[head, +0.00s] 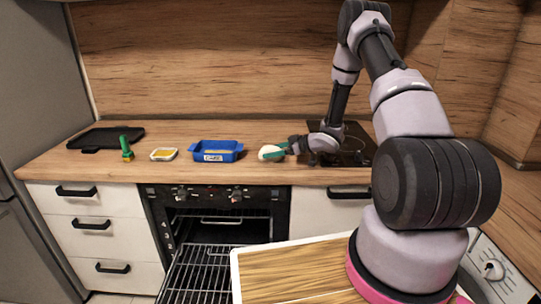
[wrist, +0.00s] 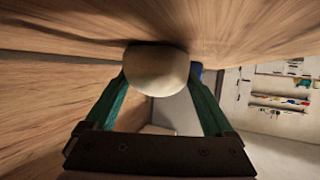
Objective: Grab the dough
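The dough (wrist: 157,70) is a pale, rounded lump. In the head view the dough (head: 266,153) is at the middle of the wooden counter, right of the blue pan. My gripper (head: 279,151) reaches it from the right, low over the counter, with a green finger across its side. In the wrist view my gripper (wrist: 157,80) has its two green fingers on either side of the dough, which fills the gap between the fingertips. The fingers look to be touching it. The dough seems at or very near the counter surface; its underside contact is not clear.
Left of the dough on the counter (head: 225,172) are a blue pan (head: 227,156), a small dish with yellow contents (head: 163,149), a green-handled item (head: 126,146) and a black tray (head: 103,137). A dark hob (head: 357,153) lies right. The oven below stands open, its rack (head: 207,271) out.

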